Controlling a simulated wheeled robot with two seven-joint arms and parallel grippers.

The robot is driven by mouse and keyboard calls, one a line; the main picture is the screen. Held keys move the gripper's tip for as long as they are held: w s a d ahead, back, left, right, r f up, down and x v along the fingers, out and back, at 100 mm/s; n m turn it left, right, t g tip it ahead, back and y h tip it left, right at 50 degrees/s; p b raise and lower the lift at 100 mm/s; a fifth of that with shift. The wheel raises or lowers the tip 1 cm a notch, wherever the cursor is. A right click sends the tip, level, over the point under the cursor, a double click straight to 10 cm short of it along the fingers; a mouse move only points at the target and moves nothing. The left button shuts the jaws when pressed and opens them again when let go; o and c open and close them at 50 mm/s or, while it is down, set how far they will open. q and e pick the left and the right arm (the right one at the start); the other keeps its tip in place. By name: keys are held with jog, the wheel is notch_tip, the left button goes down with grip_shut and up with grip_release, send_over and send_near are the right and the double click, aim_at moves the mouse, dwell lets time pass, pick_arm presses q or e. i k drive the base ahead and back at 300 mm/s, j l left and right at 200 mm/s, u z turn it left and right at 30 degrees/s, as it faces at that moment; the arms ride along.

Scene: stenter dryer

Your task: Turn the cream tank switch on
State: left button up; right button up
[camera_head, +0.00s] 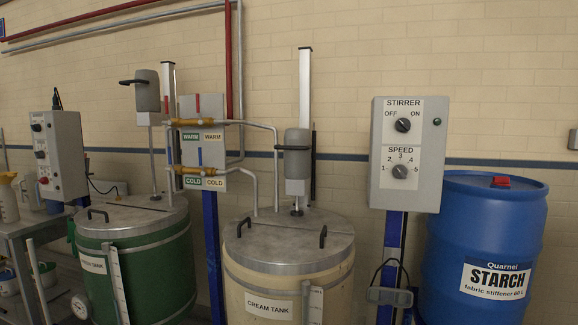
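The cream tank (232,280) stands at the lower middle, with a grey metal lid and a "CREAM TANK" label. To its right, a grey control box (430,190) is mounted on a blue post. The box carries a black STIRRER switch knob (403,125) between the words OFF and ON; its pointer direction is too small to tell. A small green lamp (437,121) beside it looks dark. Below is a SPEED knob (400,171) with a numbered scale. Neither of my grippers shows in the head view, and nothing covers the control box.
A blue STARCH drum (488,225) stands right of the box. A green tank (150,262) and a second control box (58,150) are at left. Pipes with brass valves run above the tanks. A grey fitting with a dark loop (390,296) is low on the post.

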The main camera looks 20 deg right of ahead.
aim_at(402, 125)
jog(key=z, duration=1.45)
